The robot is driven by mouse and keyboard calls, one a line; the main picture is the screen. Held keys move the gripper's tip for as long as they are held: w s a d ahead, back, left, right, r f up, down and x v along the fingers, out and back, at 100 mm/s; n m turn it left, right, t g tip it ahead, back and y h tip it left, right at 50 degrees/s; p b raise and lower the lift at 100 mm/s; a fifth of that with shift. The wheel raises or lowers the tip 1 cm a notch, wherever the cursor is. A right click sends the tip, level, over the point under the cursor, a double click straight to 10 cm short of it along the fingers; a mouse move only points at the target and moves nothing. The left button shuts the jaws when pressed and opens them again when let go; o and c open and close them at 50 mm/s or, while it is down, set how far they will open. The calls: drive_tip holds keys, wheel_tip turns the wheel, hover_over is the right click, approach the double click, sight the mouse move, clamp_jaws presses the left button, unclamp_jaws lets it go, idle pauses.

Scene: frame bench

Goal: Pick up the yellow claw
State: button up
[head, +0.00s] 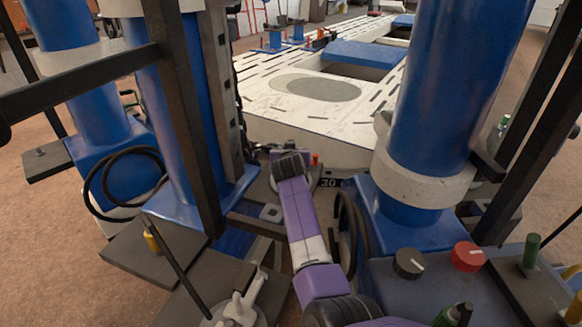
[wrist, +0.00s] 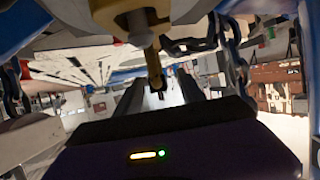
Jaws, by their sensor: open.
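The yellow claw (wrist: 154,66) shows in the wrist view as a narrow yellow-brown piece. It hangs below a pale rounded block at the top of the picture. Its lower end shows near the gap between the fingertips of my gripper (wrist: 162,88). The fingers are dark and spread apart, with bright space between them. I cannot tell whether either finger touches the claw. In the head view my purple arm reaches forward between the blue columns, and my gripper (head: 287,158) is at its far end. I cannot make out the claw there.
Blue columns (head: 430,110) stand at right and left (head: 170,110), with dark frame bars beside them. Black hoses (head: 112,180) loop at the left. Knobs, including a red one (head: 467,257), stand at front right. Chains (wrist: 232,60) hang near my gripper. A white slotted bench (head: 300,95) lies beyond.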

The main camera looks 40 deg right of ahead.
drive_tip(key=shift+b+x, duration=0.65)
drive_tip(key=shift+x, duration=1.15)
drive_tip(key=shift+s+d, duration=0.1)
drive_tip(key=shift+c, duration=0.5)
clamp_jaws()
drive_tip(key=shift+r, duration=0.15)
